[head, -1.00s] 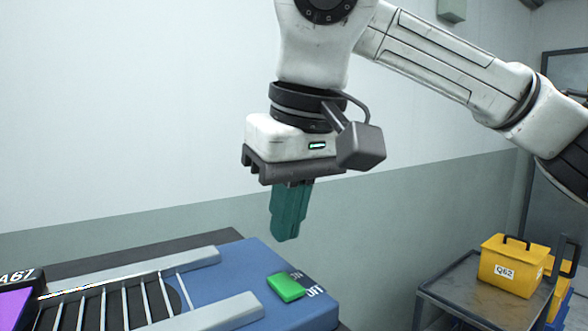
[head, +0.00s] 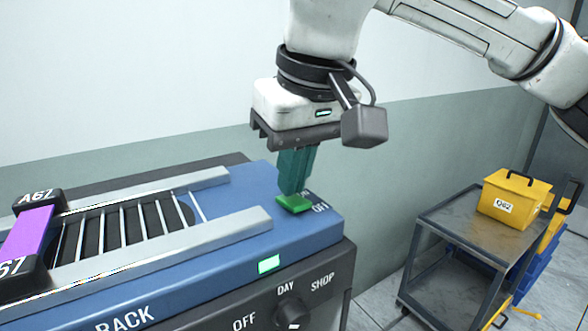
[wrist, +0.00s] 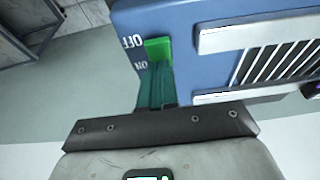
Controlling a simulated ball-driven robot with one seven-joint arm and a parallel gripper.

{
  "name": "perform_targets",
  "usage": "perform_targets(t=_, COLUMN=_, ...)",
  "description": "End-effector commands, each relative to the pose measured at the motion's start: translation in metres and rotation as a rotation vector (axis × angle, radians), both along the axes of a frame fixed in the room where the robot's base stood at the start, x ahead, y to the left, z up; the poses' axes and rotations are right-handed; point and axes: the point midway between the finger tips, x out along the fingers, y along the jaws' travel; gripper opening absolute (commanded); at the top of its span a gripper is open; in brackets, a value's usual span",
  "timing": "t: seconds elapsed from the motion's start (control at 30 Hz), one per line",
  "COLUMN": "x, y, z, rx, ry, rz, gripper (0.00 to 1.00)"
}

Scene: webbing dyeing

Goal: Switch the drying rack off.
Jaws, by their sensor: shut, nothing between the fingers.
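The drying rack (head: 190,262) is a blue-topped unit with RACK lettering on its front. A green rocker switch (head: 297,206) sits on its top near the right end, with ON and OFF lettering beside it. The switch also shows in the wrist view (wrist: 158,45). My gripper (head: 291,192) is shut and empty, its teal fingers pointing down at the end of the switch near ON. Contact cannot be told for sure. The fingers also show in the wrist view (wrist: 155,72). A green light (head: 269,264) glows on the rack's front.
A dark knob (head: 291,314) with OFF, DAY and SHOP marks is on the front below. Metal rails and a purple webbing piece (head: 27,232) with black A67 ends lie left. A cart (head: 465,236) with a yellow Q62 box (head: 512,200) stands right. A wall is behind.

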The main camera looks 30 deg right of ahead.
Motion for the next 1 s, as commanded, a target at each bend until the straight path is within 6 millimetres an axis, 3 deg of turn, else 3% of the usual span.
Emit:
perform_targets(t=0.8, x=-0.017, y=0.000, z=-0.003, rx=-0.004, ry=0.010, rz=0.001, gripper=0.00)
perform_targets(t=1.0, x=-0.020, y=0.006, z=0.008, rx=-0.004, ry=0.007, rz=0.003, gripper=0.00)
